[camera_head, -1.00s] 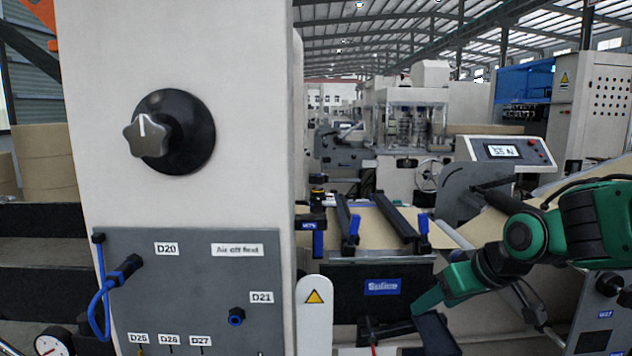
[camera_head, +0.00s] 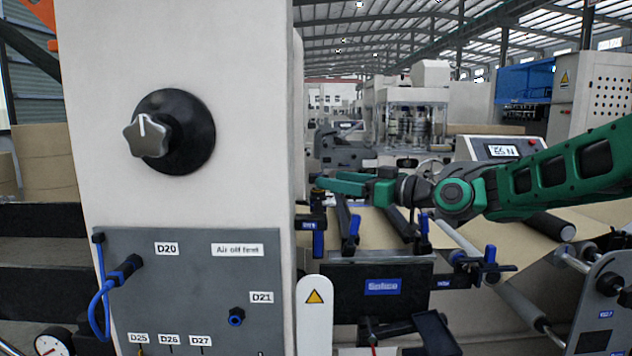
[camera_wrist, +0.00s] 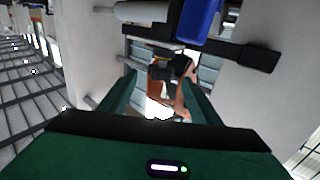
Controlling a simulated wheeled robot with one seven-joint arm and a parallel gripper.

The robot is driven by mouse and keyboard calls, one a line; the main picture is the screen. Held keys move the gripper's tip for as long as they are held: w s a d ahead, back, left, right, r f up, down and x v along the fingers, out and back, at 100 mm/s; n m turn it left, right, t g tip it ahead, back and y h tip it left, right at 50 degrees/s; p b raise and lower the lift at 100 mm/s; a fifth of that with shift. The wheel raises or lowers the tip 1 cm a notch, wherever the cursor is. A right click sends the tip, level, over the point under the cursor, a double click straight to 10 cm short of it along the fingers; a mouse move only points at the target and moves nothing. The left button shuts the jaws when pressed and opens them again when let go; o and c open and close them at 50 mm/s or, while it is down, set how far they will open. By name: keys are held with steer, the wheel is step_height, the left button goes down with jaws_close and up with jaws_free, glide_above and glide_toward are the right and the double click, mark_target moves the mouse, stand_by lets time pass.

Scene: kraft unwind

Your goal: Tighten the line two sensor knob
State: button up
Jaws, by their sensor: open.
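No label reading "line two sensor" is legible, so I cannot tell for certain which knob is the named one. Small blue knobs or handles sit on black brackets around the splice table: one at the left (camera_head: 318,243), one on a nearby bar (camera_head: 350,246), one at the right (camera_head: 490,254). My gripper (camera_head: 322,183) is above the left one, pointing left close to the pale column's edge. In the wrist view my gripper (camera_wrist: 159,92) has its two green fingers apart with nothing between them. A blue part (camera_wrist: 198,18) and a black rod (camera_wrist: 240,50) lie beyond the fingers, toward the top.
A pale column (camera_head: 240,60) carries a grey star knob (camera_head: 147,135) on a black disc. Below it is a grey panel (camera_head: 200,275) with labels such as D20 and D21. A white post with a warning triangle (camera_head: 314,315) stands beside it. A display (camera_head: 502,151) is behind my arm.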

mark_target(316, 174)
steer(key=x, duration=0.6)
steer(key=shift+w+a, duration=0.1)
steer(key=shift+a, duration=0.15)
steer(key=c, duration=1.1)
